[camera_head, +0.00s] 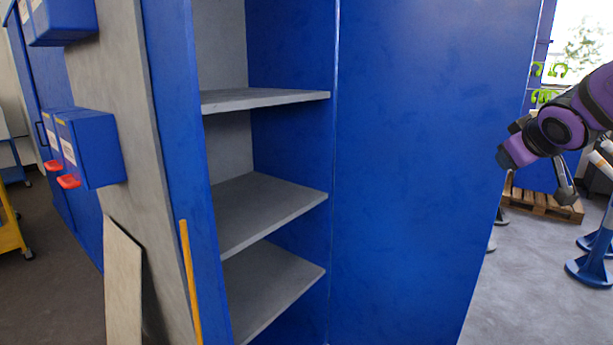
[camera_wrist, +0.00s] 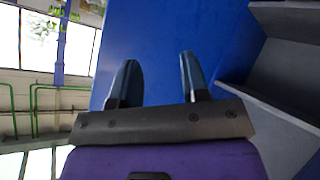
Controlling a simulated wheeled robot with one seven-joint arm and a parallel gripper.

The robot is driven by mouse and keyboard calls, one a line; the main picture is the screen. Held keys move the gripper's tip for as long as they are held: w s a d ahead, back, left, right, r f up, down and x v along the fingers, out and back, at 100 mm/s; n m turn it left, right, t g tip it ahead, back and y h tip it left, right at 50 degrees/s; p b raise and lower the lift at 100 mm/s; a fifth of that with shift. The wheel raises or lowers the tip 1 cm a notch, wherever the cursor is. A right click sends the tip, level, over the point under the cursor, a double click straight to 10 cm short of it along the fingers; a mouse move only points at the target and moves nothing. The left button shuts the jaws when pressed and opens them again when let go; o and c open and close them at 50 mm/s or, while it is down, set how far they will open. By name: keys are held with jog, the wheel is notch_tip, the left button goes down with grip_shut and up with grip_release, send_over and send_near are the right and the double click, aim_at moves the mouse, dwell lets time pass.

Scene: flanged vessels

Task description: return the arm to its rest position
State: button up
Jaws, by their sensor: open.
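My gripper (camera_wrist: 157,75) shows in the wrist view with its two dark fingers spread apart and nothing between them. Beyond the fingers is a plain blue panel. My purple arm (camera_head: 565,125) comes in from the right edge of the head view, raised and bent. It appears in front of the room to the right of the blue cabinet (camera_head: 425,150). Whether it touches anything cannot be told, but no contact shows.
The open cabinet has grey shelves (camera_head: 268,210), empty where visible; shelves (camera_wrist: 285,60) also show at right in the wrist view. Blue bins (camera_head: 92,148) hang at left. A board (camera_head: 123,285) leans below them. A wooden pallet (camera_head: 540,204) and blue-based stands (camera_head: 590,270) are at right.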

jog(key=s+a+f+m+g+y, duration=0.1)
jog(key=s+a+g, duration=0.2)
jog(key=s, duration=1)
jog(key=s+a+f+m+g+y, duration=0.2)
jog(key=s+a, duration=0.5)
jog(key=s, duration=0.5)
jog(key=shift+s+a+f+g, duration=0.15)
jog(key=shift+s+f+g, duration=0.05)
jog(key=shift+s+g, duration=0.2)
jog(key=shift+w, duration=0.1)
